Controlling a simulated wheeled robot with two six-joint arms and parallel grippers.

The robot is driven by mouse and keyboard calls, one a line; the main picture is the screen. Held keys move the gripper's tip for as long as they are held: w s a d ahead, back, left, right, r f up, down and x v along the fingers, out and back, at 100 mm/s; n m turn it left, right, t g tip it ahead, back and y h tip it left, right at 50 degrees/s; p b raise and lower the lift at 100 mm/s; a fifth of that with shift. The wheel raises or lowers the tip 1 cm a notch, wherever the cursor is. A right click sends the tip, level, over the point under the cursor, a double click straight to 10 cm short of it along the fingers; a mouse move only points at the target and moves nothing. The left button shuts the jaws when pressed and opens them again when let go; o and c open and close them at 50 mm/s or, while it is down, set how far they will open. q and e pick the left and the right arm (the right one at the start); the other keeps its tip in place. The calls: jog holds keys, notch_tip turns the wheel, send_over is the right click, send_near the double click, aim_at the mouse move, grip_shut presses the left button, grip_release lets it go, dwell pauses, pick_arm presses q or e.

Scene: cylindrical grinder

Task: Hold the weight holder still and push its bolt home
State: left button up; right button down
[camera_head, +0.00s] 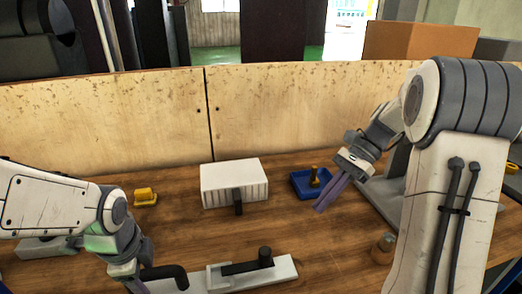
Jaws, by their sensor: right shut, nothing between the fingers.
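My right gripper (321,207) is shut and empty, pointing down just right of a blue tray, above the table.
A white ribbed box (232,183) with a black handle stands mid-table. A yellow block (145,198) is at left, a small brown-grey bottle-like piece (383,248) at right. A wooden panel (130,116) closes the back.

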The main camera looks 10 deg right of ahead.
pick_arm(q)
notch_tip(320, 180, up, 7)
jog(key=s, duration=0.1)
jog(key=shift+s+r, duration=0.2)
jog(key=shift+s, duration=0.05)
dwell(0.4)
